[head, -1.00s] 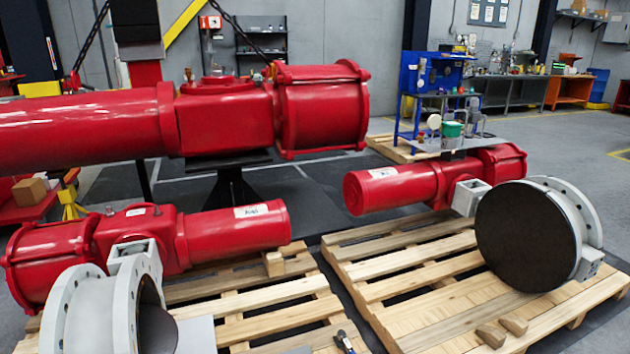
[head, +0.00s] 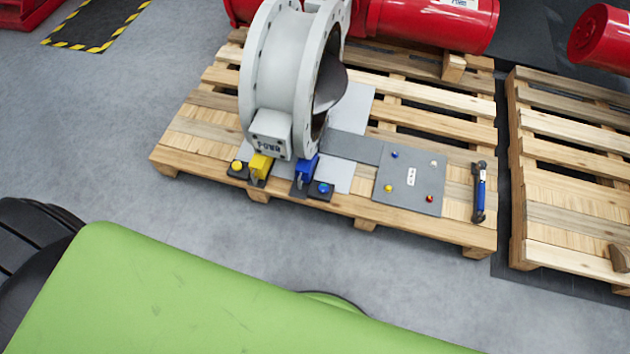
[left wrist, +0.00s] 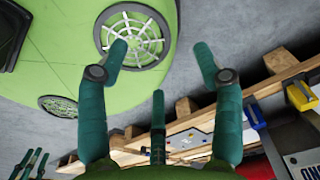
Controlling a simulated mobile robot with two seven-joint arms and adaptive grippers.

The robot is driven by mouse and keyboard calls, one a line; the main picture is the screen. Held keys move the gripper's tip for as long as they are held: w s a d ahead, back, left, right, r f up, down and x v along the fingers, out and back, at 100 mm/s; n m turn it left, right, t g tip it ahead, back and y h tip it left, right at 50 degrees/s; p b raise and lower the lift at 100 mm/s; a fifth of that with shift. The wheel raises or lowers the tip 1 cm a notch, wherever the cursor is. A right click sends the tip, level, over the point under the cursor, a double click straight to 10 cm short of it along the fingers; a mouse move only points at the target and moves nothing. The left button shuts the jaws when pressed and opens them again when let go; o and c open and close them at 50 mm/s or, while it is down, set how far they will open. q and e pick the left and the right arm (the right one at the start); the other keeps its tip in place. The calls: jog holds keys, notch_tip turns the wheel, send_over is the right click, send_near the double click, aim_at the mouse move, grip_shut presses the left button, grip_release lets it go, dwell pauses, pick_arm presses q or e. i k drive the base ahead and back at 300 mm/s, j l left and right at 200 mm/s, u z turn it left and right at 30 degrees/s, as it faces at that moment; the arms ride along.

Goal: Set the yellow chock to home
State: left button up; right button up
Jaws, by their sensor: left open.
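The yellow chock (head: 260,166) sits at the pallet's front edge, at the foot of the grey valve flange (head: 275,70), next to a dark pad with a yellow knob (head: 237,166). The blue chock (head: 306,168) is to its right, beside a pad with a blue knob (head: 323,188). My left gripper (left wrist: 161,50) is open and empty, apart from both chocks. Small teal fingers (left wrist: 32,163), apparently my right gripper, show at lower left; their opening is unclear.
A grey plate (head: 410,178) with several coloured knobs and a blue-handled tool (head: 480,192) lie on the wooden pallet (head: 345,205). A red actuator (head: 430,20) lies behind. Clear floor (head: 150,120) is left of the pallet. My green base fills the lower front.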

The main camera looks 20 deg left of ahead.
aim_at(259, 165)
jog(key=k+j+u, duration=0.15)
jog(key=u, duration=0.95)
jog(key=i+j+z, duration=0.1)
jog(key=i+j, duration=0.1)
jog(key=j, duration=0.05)
